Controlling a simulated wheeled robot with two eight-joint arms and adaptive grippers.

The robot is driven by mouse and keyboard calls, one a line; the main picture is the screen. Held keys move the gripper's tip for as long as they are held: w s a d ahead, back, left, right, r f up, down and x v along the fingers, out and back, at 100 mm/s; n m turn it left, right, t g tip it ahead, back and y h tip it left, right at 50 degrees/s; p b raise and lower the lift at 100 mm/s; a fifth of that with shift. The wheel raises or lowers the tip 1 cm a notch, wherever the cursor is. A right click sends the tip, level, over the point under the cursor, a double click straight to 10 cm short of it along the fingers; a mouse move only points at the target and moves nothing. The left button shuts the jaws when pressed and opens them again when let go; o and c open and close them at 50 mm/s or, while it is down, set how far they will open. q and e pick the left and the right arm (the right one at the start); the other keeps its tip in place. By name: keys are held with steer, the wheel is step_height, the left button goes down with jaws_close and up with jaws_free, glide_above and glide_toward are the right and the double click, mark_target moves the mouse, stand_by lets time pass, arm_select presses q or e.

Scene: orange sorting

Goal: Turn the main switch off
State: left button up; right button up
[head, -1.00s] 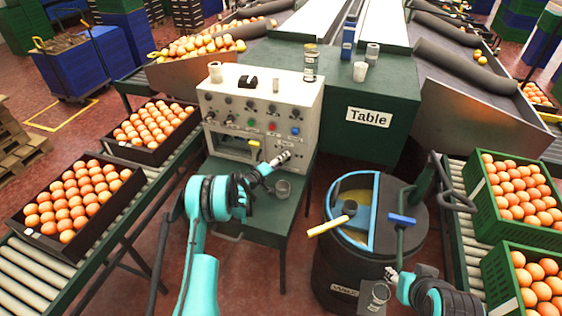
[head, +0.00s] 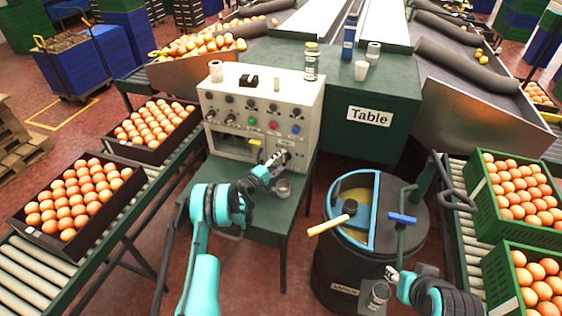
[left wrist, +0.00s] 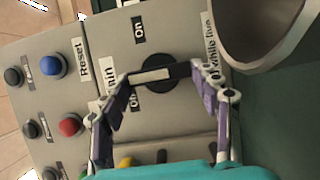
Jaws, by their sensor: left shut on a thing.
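The main switch (left wrist: 153,75) is a round black knob with a pale-striped bar, on a grey panel face in the left wrist view. The bar lies nearly level across that picture; an "On" label is above it and an "Off" label by its lower left. I cannot tell which setting it points to. My left gripper (left wrist: 168,79) is shut on the bar, one finger at each end. In the head view my left gripper (head: 279,158) is at the panel's lower right and hides the switch. My right gripper (head: 391,273) is low at the right, its fingers unclear.
The control box (head: 215,100) has several coloured buttons and stands on a green table (head: 255,215). A grey cup (head: 283,188) stands close below my left gripper. A black drum (head: 335,265) stands to the right.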

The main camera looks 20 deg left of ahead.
arm_select(q)
steer(key=o, duration=1.2)
steer(key=shift+c, duration=0.2)
steer(key=shift+s+a, duration=0.1)
steer(key=v, duration=1.2)
steer(key=shift+f, duration=0.1)
